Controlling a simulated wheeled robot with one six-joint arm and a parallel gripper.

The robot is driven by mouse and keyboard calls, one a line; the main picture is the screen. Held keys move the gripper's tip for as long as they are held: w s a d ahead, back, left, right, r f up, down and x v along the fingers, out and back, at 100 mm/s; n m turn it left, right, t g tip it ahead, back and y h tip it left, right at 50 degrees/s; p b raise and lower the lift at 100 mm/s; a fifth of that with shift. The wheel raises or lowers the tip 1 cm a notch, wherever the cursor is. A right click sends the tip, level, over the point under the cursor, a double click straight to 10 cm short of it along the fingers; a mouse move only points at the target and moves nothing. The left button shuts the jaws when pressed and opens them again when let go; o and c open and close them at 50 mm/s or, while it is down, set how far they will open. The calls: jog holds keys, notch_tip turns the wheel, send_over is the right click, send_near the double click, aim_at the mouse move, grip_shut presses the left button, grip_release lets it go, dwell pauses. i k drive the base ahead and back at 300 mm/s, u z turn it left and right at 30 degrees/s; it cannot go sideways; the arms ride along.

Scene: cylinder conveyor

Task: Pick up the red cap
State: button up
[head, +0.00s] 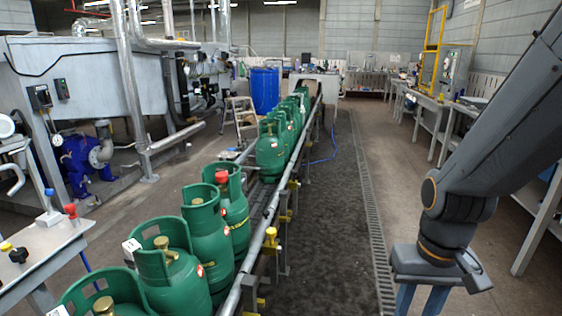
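A red cap (221,177) sits on top of one green cylinder (236,205) in the row on the conveyor, left of centre. A second small red-topped piece (70,211) stands on the side table at the left; I cannot tell whether it is a loose cap. My gripper (421,303) hangs at the lower right, pointing down, far to the right of both red pieces. Its two blue-grey fingers are apart, with nothing seen between them. The fingertips are cut off by the lower edge of the picture.
The conveyor rail (262,246) runs from front to back between the cylinders and the dark floor mat (340,215). The side table (40,245) also holds blue, yellow and black pieces. Workbenches (540,205) line the right.

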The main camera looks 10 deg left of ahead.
aim_at(222, 177)
jog(key=z, duration=0.25)
jog(key=i, duration=1.7)
jog(key=u, duration=0.5)
jog(key=i, duration=0.95)
jog(key=u, duration=1.3)
jog(key=i, duration=0.6)
jog(key=u, duration=0.55)
